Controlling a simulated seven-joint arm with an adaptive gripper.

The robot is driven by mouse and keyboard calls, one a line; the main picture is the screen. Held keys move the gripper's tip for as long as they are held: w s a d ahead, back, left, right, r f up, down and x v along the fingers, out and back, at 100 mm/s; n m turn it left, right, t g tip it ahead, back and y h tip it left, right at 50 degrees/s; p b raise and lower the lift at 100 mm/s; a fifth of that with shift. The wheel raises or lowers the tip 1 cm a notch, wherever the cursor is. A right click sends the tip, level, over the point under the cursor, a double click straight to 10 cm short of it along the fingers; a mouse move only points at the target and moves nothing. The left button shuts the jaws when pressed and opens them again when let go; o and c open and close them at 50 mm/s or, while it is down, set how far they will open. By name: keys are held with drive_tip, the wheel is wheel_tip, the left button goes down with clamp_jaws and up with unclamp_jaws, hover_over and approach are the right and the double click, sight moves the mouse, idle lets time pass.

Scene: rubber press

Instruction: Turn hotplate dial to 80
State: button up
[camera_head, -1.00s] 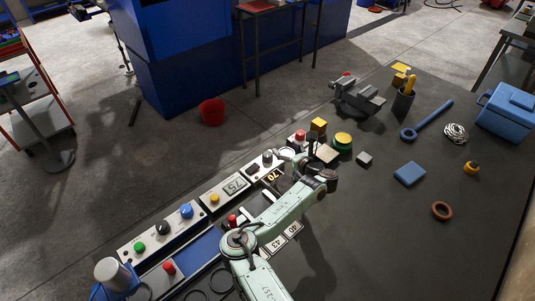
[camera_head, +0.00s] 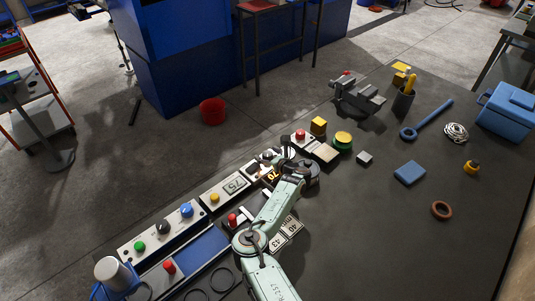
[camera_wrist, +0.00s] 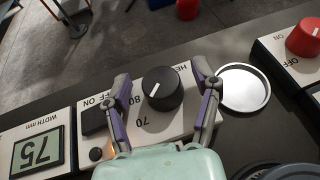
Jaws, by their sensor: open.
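The hotplate dial, a black round knob with a white pointer line (camera_wrist: 164,88), stands on a light panel (camera_wrist: 180,122) in the wrist view. The panel's printed 80 and 70 lie left and lower left of the knob. The pointer slants to the lower left, but I cannot tell exactly which number it meets. My gripper (camera_wrist: 160,78) is open, one finger on each side of the dial, with gaps visible to the knob. In the head view my gripper (camera_head: 283,160) is over the panel and largely hides the dial.
A round metal plate (camera_wrist: 243,88) lies right of the dial. A red knob (camera_wrist: 304,38) on an OFF-marked panel is farther right. A width panel with a 75 display (camera_wrist: 38,150) is at left.

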clamp_jaws()
drive_tip(key=m+t+h, duration=0.1)
drive_tip(key=m+h, duration=0.2)
drive_tip(key=m+t+h, duration=0.1)
drive_tip(key=m+h, duration=0.1)
drive_tip(key=h, duration=0.1)
drive_tip(key=shift+a+m, duration=0.15)
drive_tip(key=shift+m, duration=0.25)
drive_tip(key=m+g+h, duration=0.1)
drive_tip(key=m+h, duration=0.4)
drive_tip(key=h, duration=0.1)
drive_tip(key=shift+m+h, duration=0.4)
drive_tip(key=shift+g+h, duration=0.3)
drive_tip(key=shift+h, duration=0.1)
unclamp_jaws()
